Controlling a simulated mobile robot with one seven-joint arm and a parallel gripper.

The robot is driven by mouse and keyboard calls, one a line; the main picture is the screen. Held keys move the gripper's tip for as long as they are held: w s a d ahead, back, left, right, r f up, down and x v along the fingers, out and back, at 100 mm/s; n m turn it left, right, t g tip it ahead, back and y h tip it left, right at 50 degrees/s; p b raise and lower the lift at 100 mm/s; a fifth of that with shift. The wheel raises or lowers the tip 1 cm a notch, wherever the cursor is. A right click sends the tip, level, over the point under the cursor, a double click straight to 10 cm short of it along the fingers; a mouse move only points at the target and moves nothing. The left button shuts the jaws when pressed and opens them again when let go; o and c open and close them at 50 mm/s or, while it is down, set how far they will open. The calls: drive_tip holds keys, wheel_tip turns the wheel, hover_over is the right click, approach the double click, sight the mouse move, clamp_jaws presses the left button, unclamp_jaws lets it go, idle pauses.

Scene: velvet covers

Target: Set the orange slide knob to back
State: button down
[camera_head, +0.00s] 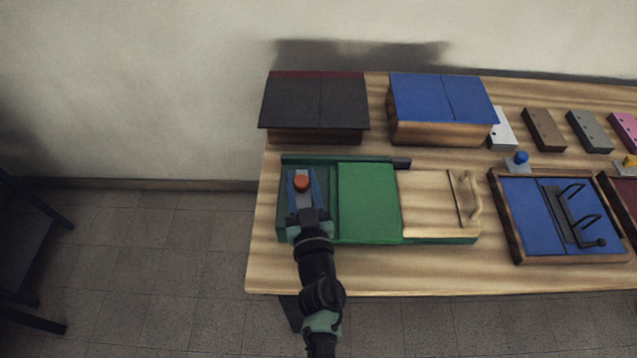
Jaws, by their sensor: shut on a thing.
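The orange slide knob (301,182) is a round orange cap near the far part of a grey track with blue edges. The track lies in the left compartment of a green box (340,206) at the left end of the table. My gripper (302,190) reaches in from the front, over the track, and is shut on the knob. The fingers are small in this view and partly blend with the grey track. My gripper and wrist hide the near end of the track.
A green panel (367,202) and a wooden sliding cover (428,205) with a handle (469,198) lie right of the knob. Dark (315,101) and blue (440,98) lidded boxes stand behind. A blue tray (540,220) with black bars is at right.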

drive_tip(key=shift+a, duration=0.3)
drive_tip(key=shift+c, duration=2.2)
unclamp_jaws()
drive_tip(key=shift+a, duration=0.1)
drive_tip(key=shift+s, duration=0.15)
drive_tip(key=shift+s+d, duration=0.2)
drive_tip(key=shift+s, duration=0.05)
drive_tip(key=s+d, duration=0.2)
drive_tip(key=s, duration=1)
drive_tip(key=shift+d, duration=0.15)
